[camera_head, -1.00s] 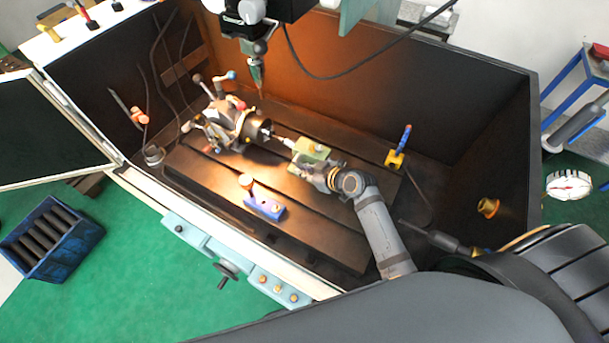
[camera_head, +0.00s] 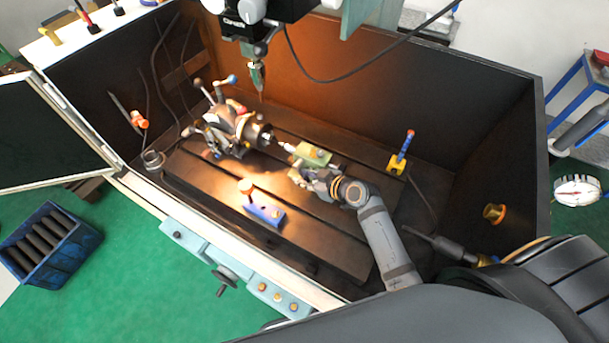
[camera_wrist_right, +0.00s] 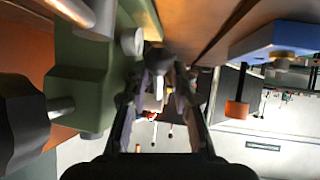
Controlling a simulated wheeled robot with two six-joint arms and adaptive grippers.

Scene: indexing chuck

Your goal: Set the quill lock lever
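The green tailstock (camera_head: 313,155) stands on the dark slotted machine table, with its pointed centre facing the chuck (camera_head: 250,130). It fills the left of the right wrist view (camera_wrist_right: 85,85). My right gripper (camera_head: 308,178) is at the tailstock's near side. In the wrist view its two fingers (camera_wrist_right: 166,80) are apart, on either side of a dark-ended lever (camera_wrist_right: 155,58) beside the green body, which I take for the quill lock lever. Contact with it cannot be told. In the head view the gripper hides the lever. My left gripper is not in view.
A blue block with an orange knob (camera_head: 264,213) lies on the table's near side. A yellow-based blue-handled item (camera_head: 399,160) stands behind right. The spindle tool (camera_head: 257,75) hangs above. Dark enclosure walls surround the table.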

